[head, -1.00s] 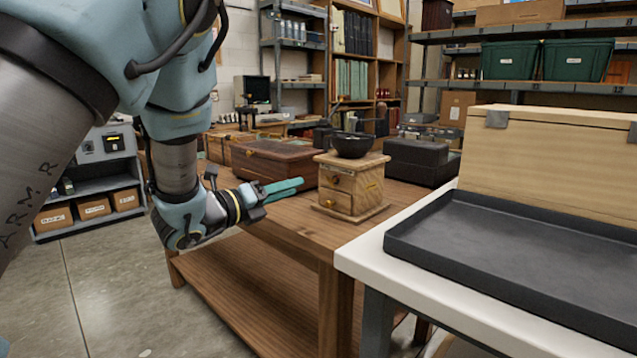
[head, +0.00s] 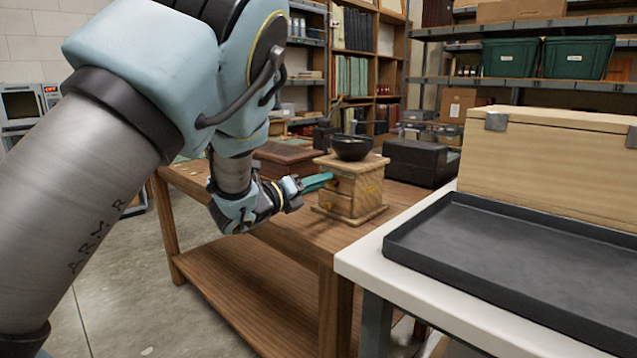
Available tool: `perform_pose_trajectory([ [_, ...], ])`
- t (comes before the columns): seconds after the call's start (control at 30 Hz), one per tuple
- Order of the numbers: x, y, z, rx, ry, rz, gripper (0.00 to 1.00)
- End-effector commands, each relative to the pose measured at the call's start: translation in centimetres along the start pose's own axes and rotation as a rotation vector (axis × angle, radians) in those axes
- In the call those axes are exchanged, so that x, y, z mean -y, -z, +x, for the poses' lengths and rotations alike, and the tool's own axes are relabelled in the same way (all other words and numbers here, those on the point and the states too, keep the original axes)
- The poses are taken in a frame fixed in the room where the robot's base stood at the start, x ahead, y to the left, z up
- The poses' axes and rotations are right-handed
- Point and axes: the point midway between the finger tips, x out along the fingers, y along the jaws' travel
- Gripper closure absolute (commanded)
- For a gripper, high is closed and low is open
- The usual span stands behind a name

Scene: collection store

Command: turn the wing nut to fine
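A wooden box mill (head: 368,194) with a dark bowl (head: 352,147) on top stands on the brown wooden table. A small brass-coloured part (head: 338,184) on the upper part of its left-facing front may be the wing nut; its shape is too small to make out. A drawer knob (head: 328,206) shows below it. My gripper (head: 330,180) reaches in from the left, its teal fingers level and their tips at or very close to the brass part. The fingers overlap in this view, so their gap and any contact are hidden.
A reddish-brown case (head: 288,158) lies behind my gripper and a black box (head: 416,162) behind the mill. At the right, a white table (head: 362,262) bears a dark tray (head: 396,250) and a pale wooden chest (head: 545,160). The front left tabletop is clear.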

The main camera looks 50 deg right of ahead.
Motion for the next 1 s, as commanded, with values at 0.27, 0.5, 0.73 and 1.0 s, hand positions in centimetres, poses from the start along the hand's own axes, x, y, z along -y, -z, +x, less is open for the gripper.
perform_pose_trajectory([
  [0.27,-0.01,-0.02,-0.03,0.000,0.000,0.000,1.00],
  [0.5,-0.01,-0.02,-0.04,0.000,0.000,0.000,1.00],
  [0.73,-0.01,-0.03,-0.04,0.000,0.000,0.000,1.00],
  [1.0,-0.02,-0.03,-0.04,0.000,0.000,0.000,1.00],
])
